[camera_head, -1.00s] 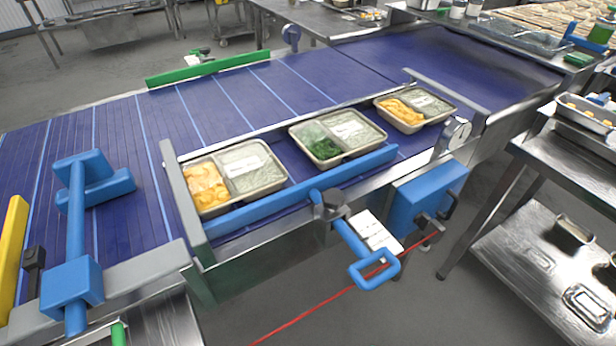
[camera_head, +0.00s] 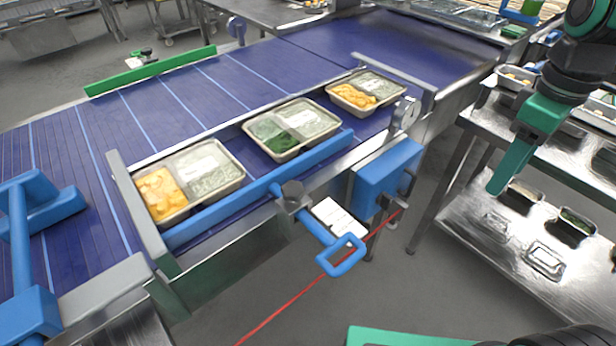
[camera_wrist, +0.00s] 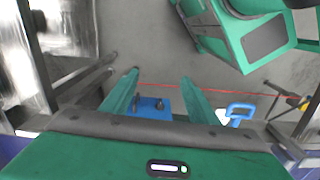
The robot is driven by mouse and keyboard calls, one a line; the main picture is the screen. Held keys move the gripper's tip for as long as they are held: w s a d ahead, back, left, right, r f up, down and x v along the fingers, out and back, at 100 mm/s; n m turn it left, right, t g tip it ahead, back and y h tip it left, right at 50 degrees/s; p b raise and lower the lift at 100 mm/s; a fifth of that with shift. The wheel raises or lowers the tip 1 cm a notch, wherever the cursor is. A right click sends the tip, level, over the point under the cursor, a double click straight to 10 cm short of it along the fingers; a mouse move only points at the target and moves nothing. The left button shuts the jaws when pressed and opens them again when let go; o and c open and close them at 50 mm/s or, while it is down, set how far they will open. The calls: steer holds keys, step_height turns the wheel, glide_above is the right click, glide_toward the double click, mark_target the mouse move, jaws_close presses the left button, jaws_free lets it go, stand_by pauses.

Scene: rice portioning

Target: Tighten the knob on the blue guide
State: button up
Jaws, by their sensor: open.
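The blue guide (camera_head: 250,198) is a long bar along the near side of the conveyor, beside the food trays. A dark knob (camera_head: 292,194) sits at its middle, above a blue rod ending in a loop handle (camera_head: 341,256). My gripper (camera_head: 500,180) hangs at the right, over the steel shelf, well apart from the knob. In the wrist view my gripper (camera_wrist: 160,76) shows two green fingers spread with nothing held. A blue box (camera_wrist: 150,106) shows beyond and between them, and the loop handle (camera_wrist: 239,112) is to their right. I cannot make out the knob there.
Three filled food trays, one of them the middle tray (camera_head: 292,128), stand on the blue conveyor (camera_head: 150,110). The blue box (camera_head: 384,178) is mounted right of the handle. A red cord (camera_head: 310,285) runs below it. A steel shelf unit (camera_head: 465,205) stands at the right.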

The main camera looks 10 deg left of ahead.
steer(key=w+a+r+n, duration=0.2)
steer(key=w+a+n, duration=0.1)
steer(key=a+n, duration=0.55)
steer(key=n, duration=1.6)
glide_toward(293, 188)
step_height(293, 188, down, 8)
steer(key=shift+d+f, duration=0.1)
